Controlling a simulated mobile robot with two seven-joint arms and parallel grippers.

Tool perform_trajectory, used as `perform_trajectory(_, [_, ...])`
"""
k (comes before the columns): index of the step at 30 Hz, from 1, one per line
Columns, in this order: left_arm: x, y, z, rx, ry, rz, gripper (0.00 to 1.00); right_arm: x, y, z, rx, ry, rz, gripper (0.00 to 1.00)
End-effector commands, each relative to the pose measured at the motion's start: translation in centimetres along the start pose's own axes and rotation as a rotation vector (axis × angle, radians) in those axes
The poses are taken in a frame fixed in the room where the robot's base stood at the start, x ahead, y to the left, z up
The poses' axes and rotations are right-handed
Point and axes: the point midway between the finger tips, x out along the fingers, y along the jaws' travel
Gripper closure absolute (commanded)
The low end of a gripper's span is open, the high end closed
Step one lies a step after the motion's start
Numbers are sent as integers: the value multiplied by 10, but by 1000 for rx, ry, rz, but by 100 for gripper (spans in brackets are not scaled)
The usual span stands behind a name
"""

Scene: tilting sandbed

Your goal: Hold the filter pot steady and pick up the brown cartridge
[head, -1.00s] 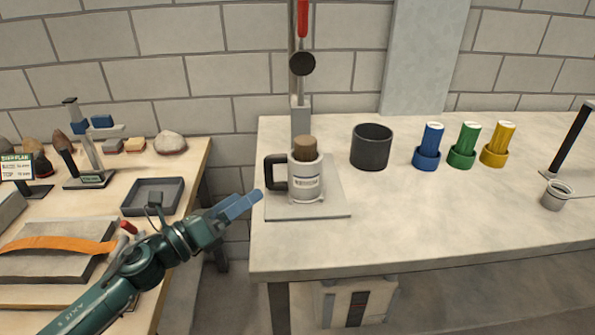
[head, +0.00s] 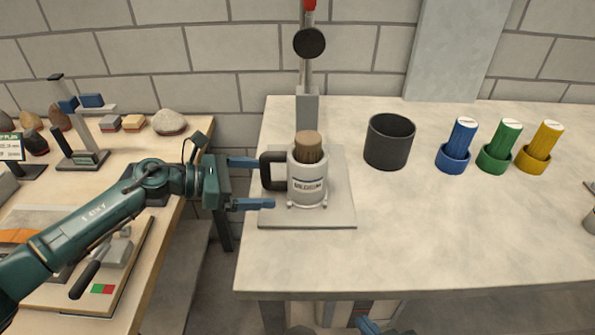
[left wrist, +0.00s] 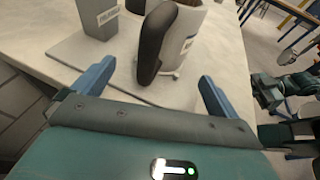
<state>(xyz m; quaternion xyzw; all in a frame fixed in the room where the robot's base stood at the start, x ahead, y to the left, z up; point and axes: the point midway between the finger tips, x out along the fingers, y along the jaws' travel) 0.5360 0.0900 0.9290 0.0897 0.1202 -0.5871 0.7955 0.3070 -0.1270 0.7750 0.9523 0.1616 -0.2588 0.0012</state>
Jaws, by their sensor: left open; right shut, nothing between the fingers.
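The filter pot (head: 308,186) is a light grey cylinder with a label and a black handle (head: 272,170) on its left side. It stands upright on a grey base plate (head: 330,217). The brown cartridge (head: 308,146) sits upright in the pot, its top above the rim. My left gripper (head: 267,183) is open at the handle, one finger on each side. In the left wrist view the handle (left wrist: 158,45) shows between the spread fingers, with gaps on both sides. My right gripper (head: 367,325) is shut and empty at the bottom edge of the head view, mostly cut off.
A press column (head: 307,110) with a black knob rises behind the pot. A dark grey cup (head: 389,143) stands to its right. Beyond it are blue (head: 456,145), green (head: 500,145) and yellow (head: 540,146) cartridges in holders.

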Motion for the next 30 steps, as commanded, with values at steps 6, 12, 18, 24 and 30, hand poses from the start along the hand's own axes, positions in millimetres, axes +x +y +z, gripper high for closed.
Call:
perform_trajectory(6, [35,-1,1,-1,-2,-2,2,0,-1,1,-1,-3,-2,100])
perform_trajectory(12, [60,0,-1,0,-2,-1,2,6,-1,11,16,-2,-7,100])
perform_trajectory(18, [72,0,0,0,-1,0,2,7,2,9,23,10,-5,100])
perform_trajectory(24, [75,-2,0,-1,-1,-4,2,6,2,3,27,23,-4,100])
perform_trajectory(30, [76,-4,0,-2,0,-8,7,6,2,3,29,22,-4,100])
